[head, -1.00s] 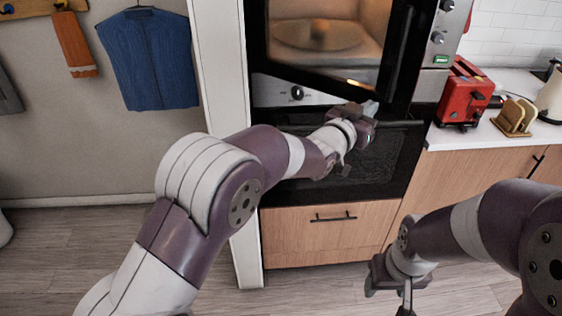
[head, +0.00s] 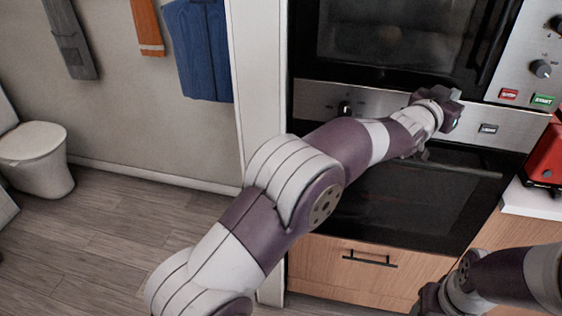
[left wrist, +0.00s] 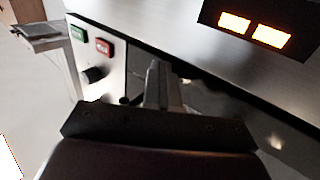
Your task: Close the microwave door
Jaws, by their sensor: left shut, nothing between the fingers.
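The microwave door (head: 405,45) fills the upper part of the head view. Its dark window looks flush with the front and the turntable shows only dimly behind it. The microwave's control panel (head: 535,75), with knobs and red and green buttons, is to its right. My left gripper (head: 456,106) is shut and empty by the door's lower right edge; I cannot tell if it touches. Its fingers (left wrist: 162,85) show in the left wrist view, near the buttons and knob. My right gripper (head: 430,298) is at the bottom edge, partly cut off, its fingers unclear.
A built-in oven (head: 415,195) with a steel panel is below the microwave, above a wooden drawer (head: 370,268). A red toaster (head: 545,160) stands on the counter at right. A white toilet-like seat (head: 35,160) is at far left. The floor at left is clear.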

